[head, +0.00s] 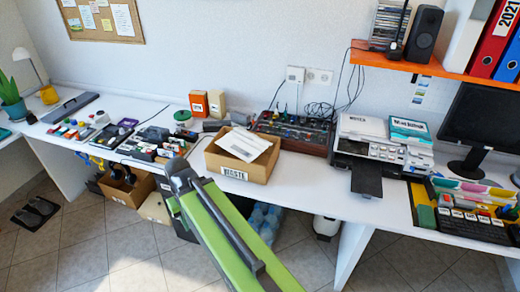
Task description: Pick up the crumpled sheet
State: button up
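A white sheet of paper (243,145) lies across the open top of a cardboard box (232,173) labelled "WASTE" on the white desk. It looks mostly flat and slightly tilted, with faint print; I cannot tell whether it is crumpled. No clearly balled-up sheet shows. My green arm reaches up from the bottom, its dark upper end just left of the box in the picture. No gripper fingers can be made out, so I cannot see what they hold.
The white desk (310,182) carries a mixer-like device (292,130) behind the box and a printer (375,145) to the right. An orange shelf (400,65) overhangs the right side. Several small items crowd the left. Bluish objects (265,220) sit underneath.

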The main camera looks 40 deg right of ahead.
aim_at(245, 145)
jog(key=z, duration=0.35)
jog(key=k, duration=1.15)
jog(key=z, duration=0.75)
jog(key=i, duration=1.4)
jog(key=u, duration=0.45)
